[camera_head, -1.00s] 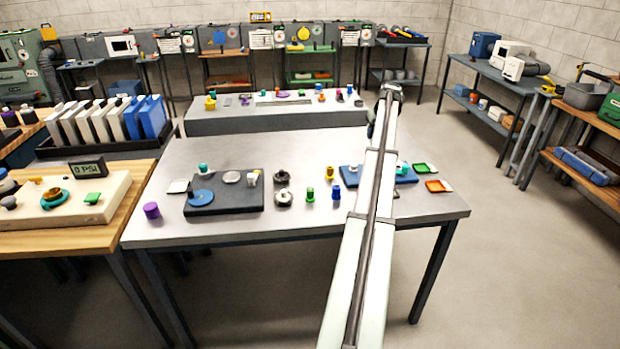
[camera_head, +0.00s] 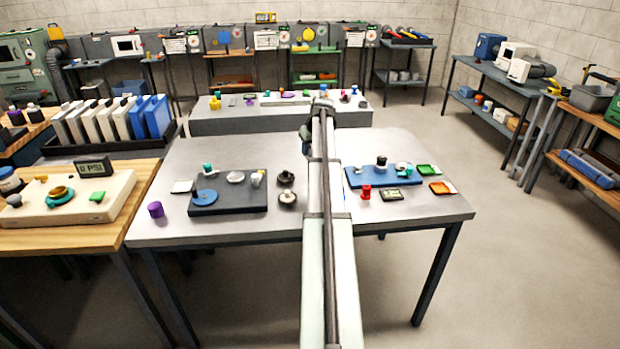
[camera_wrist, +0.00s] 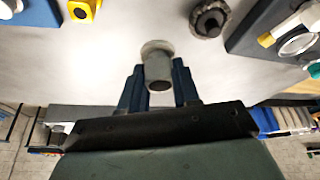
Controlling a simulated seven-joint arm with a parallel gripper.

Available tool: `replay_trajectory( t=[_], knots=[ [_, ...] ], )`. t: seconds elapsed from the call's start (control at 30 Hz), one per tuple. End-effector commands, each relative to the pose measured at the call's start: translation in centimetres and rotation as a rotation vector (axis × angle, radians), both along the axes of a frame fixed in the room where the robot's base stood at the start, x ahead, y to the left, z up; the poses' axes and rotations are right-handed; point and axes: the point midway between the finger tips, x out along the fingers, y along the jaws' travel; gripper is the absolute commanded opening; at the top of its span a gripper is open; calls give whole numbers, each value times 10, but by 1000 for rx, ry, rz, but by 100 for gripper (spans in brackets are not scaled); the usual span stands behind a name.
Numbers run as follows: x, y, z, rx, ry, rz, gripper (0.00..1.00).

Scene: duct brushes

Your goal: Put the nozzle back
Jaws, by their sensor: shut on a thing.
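In the wrist view my gripper (camera_wrist: 157,78) has its two dark blue fingers closed around a grey, round, hollow-ended piece (camera_wrist: 157,65), which looks like the nozzle. The nozzle appears over the pale table top; I cannot tell its height above it. In the head view my arm hides the nozzle and most of the gripper. A dark board (camera_head: 230,206) with a blue disc lies left of the arm. A blue board (camera_head: 363,181) with small parts lies right of it. A grey ring-shaped part (camera_wrist: 210,18) sits on the table beside the dark board.
A purple cylinder (camera_head: 156,209) stands near the left edge of the table (camera_head: 250,226). A yellow part (camera_wrist: 84,10) shows in the wrist view.

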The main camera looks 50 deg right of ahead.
Motion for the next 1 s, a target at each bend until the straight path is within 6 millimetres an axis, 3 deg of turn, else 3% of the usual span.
replay_trajectory(
  t=[0.4, 0.8, 1.0],
  knots=[
    [-1, 0, -56, 0, 0, 0, 0],
    [-1, 0, -94, 0, 0, 1, 0],
    [0, 0, -98, -1, -1, 1, 0]
  ],
)
